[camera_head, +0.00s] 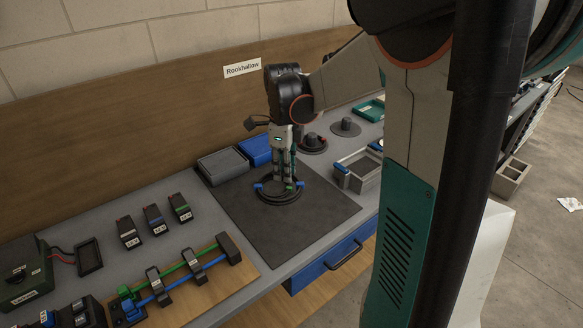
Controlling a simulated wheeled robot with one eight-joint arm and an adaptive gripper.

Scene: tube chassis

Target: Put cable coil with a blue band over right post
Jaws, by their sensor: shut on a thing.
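The black cable coil with blue bands (278,200) is at the dark mat, roughly level; I cannot tell whether it touches the mat. My gripper (286,182) points down at the coil's far side and is shut on it; the fingers hide part of the coil. A small green mark also shows by the fingertips. The right post (346,125) stands on a round dark base at the back of the bench, bare. The left post (312,141) stands just in front and left of it, with a dark ring and a reddish mark around its foot.
The dark mat (325,210) is mostly clear. Grey and blue boxes (223,164) stand behind it on the left. A grey open tray (360,172) with blue handles lies right of the mat. Several small labelled blocks (155,219) and a clamped-tube board (190,291) are at left.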

